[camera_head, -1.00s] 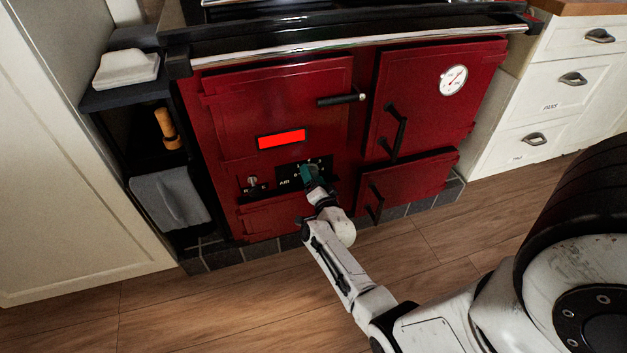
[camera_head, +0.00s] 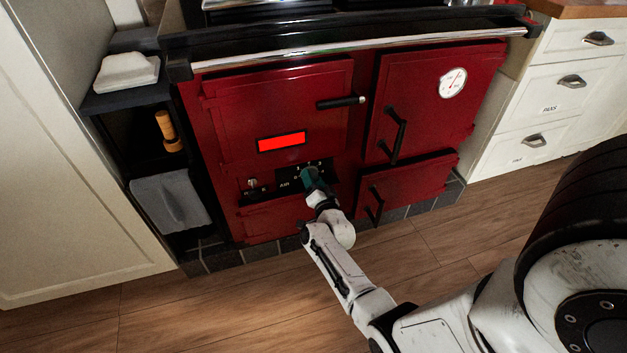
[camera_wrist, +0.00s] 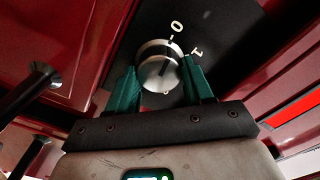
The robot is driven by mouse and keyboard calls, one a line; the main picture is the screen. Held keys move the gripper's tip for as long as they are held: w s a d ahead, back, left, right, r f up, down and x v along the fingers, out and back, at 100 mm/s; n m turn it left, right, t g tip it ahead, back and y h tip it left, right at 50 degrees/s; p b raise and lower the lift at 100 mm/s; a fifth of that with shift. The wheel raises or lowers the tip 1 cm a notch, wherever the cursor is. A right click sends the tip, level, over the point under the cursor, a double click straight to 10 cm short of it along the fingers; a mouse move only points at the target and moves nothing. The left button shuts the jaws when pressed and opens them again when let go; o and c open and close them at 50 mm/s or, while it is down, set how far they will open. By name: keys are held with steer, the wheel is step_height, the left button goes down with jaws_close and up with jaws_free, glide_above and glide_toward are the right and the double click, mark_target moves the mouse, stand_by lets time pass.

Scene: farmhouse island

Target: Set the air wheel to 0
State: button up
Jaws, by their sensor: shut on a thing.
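The air wheel (camera_wrist: 158,62) is a round silver knob on a black plate (camera_wrist: 215,20) low on the red range. My gripper (camera_wrist: 160,80) has its two green fingers on either side of the wheel and is shut on it. A dark line on the wheel's face slants upward roughly toward the printed 0 (camera_wrist: 177,26); its exact alignment is hard to tell. The mark 1 (camera_wrist: 197,50) sits to the right of the 0. In the head view my gripper (camera_head: 313,180) covers most of the wheel, below the printed 1, 2 and 3.
The red range (camera_head: 275,95) has a lit red window (camera_head: 282,141) above the plate. A small silver control (camera_head: 252,184) sits left of the wheel. A lower door handle (camera_head: 375,204) stands out to the right. The wooden floor (camera_head: 230,305) in front is clear.

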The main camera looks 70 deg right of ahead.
steer(key=o, duration=1)
steer(key=shift+s+a, duration=0.1)
steer(key=p+v, duration=0.5)
steer(key=v, duration=0.5)
steer(key=shift+s+a, duration=0.2)
